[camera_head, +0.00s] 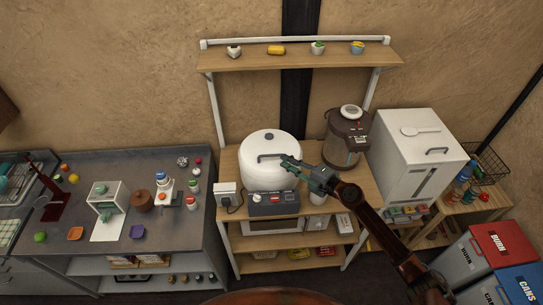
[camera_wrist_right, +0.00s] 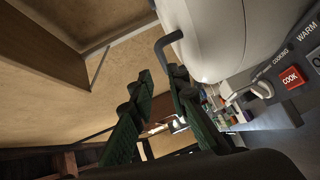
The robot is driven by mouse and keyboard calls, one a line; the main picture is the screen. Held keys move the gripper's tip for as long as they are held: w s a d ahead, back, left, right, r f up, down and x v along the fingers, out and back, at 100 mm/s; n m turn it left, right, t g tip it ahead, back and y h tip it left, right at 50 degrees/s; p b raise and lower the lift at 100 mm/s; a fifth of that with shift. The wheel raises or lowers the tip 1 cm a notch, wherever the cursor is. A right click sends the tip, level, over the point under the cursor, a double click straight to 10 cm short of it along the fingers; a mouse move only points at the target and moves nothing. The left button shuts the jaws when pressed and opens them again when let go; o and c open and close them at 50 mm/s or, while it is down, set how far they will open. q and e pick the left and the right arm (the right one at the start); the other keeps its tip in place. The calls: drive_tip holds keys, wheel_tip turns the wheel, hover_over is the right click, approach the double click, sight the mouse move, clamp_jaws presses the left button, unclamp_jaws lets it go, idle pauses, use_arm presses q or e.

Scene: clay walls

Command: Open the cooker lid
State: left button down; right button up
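The cooker (camera_head: 258,180) is a big white rounded pot on a wooden shelf unit, with a grey control panel (camera_head: 274,203) at its front. Its domed white lid (camera_head: 272,140) sits down on it and looks closed. My left gripper is not in view.
A brown dispenser (camera_head: 345,140) and a white box (camera_head: 415,150) stand to the right. A socket box (camera_head: 226,194) is left of the cooker. A shelf (camera_head: 300,55) hangs above. The grey counter (camera_head: 130,165) at left holds small items.

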sight(271, 156)
drive_tip(key=x, duration=0.8)
drive_tip(key=shift+s+f, duration=0.1)
drive_tip(key=shift+f, duration=0.2)
drive_tip(key=shift+c, duration=0.4)
clamp_jaws()
